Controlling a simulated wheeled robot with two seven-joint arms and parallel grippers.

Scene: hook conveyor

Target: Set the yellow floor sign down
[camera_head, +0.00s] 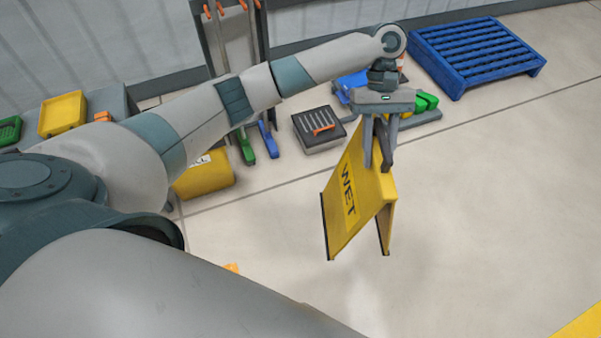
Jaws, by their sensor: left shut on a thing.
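The yellow floor sign (357,202) is an A-shaped folding board with the dark word WET on its left-facing panel. It hangs upright with its two legs spread a little apart. My left gripper (378,165) comes down from above and is shut on the sign's top edge. The sign appears to be held above the pale floor; the exact gap under its legs is hard to judge. My right gripper is not in view.
A blue pallet (475,55) lies at the back right. A grey box with an orange item on it (319,130) stands behind the sign. A yellow container (204,175) is at left. A yellow edge (580,325) shows at bottom right. The floor (480,210) right of the sign is clear.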

